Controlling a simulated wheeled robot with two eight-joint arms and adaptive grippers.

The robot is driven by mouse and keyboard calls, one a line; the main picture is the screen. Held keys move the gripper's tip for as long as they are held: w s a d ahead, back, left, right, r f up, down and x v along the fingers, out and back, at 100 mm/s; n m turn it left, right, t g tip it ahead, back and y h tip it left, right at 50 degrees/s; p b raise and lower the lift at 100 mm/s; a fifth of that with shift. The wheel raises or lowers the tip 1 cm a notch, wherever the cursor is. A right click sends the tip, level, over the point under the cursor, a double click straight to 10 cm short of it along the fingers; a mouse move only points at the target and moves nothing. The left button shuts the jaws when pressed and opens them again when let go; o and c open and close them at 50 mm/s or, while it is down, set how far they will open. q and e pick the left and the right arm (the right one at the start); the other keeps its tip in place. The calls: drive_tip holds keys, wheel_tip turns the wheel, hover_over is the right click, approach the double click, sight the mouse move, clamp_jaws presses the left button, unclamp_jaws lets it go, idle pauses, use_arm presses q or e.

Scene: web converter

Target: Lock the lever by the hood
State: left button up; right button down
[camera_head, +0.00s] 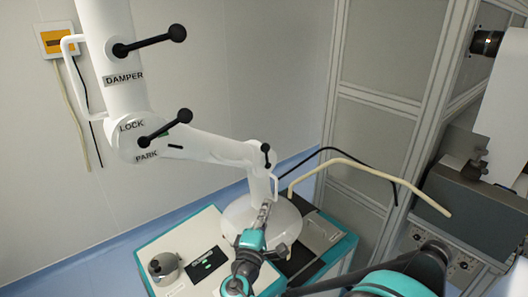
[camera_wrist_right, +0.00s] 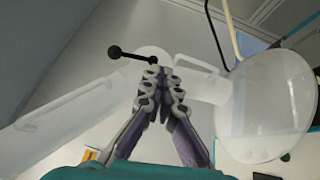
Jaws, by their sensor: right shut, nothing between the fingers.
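The white hood (camera_head: 286,222) hangs at the lower end of the jointed white duct arm, over a bench. The small black lever (camera_head: 266,153) sits on the joint just above the hood, its ball end up in the head view. In the right wrist view the lever (camera_wrist_right: 128,54) points left, and the translucent hood (camera_wrist_right: 265,105) is at the right. My right gripper (camera_head: 266,206) is shut and empty, just below the lever in the head view. In the wrist view its fingertips (camera_wrist_right: 160,76) appear close to the lever's base; contact cannot be told. My left gripper is out of view.
Larger black levers marked DAMPER (camera_head: 150,41) and LOCK/PARK (camera_head: 165,128) are higher on the duct. The bench (camera_head: 150,247) holds a grey round device (camera_head: 164,267). A beige hose (camera_head: 375,172) and a framed cabinet (camera_head: 385,95) stand at the right.

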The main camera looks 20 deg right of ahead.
sight(267, 155)
drive_tip(key=a+r+n+t, duration=0.1)
drive_tip(key=a+r+n+t+p, duration=0.1)
drive_tip(key=a+r, duration=0.1)
drive_tip(key=shift+w+a, duration=0.1)
drive_tip(key=shift+w, duration=0.3)
drive_tip(key=shift+w, duration=0.1)
drive_tip(key=p+x, duration=0.1)
drive_tip(key=x, duration=1.3)
drive_tip(key=shift+a+r, duration=0.1)
drive_tip(key=shift+r, duration=0.05)
drive_tip(key=shift+p, duration=0.35)
drive_tip(key=shift+r, duration=0.15)
